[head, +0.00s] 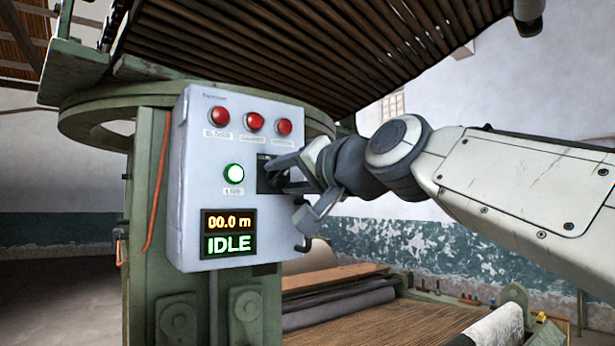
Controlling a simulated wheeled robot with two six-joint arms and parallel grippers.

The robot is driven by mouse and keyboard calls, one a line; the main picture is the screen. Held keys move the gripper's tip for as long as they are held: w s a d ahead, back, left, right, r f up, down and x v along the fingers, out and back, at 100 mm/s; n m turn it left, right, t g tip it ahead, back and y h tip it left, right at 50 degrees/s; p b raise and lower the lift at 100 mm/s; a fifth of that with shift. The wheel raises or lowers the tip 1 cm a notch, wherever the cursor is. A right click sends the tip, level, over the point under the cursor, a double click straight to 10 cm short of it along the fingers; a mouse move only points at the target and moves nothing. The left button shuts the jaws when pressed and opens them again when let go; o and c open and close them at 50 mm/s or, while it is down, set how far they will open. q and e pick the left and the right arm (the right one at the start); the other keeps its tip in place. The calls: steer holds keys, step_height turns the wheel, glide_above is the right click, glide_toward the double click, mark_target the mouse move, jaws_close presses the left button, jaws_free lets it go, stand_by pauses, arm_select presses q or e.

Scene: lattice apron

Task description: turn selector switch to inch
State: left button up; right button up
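A grey control box (190,215) hangs on the green machine post. The selector switch's dark plate (263,172) shows at the right of the box face, beside a lit green button (233,173). My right gripper (276,182) reaches in from the right, with its fingers at the plate. The fingers and wrist hide the switch knob, so its position and any label cannot be read. I cannot tell whether the fingers are closed on the knob. The display (229,233) reads "00.0 m" and "IDLE". My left gripper is not in view.
Three red buttons (254,122) sit in a row above the plate. A green ring (88,125) and a dark slatted roller (280,45) are overhead. Rolls of material (338,306) lie low behind the box. An orange cable (157,190) runs down left of the box.

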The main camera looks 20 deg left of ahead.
steer(key=b+v, duration=0.4)
steer(key=v, duration=0.6)
steer(key=shift+s+d+b, duration=0.2)
steer(key=shift+b, duration=0.2)
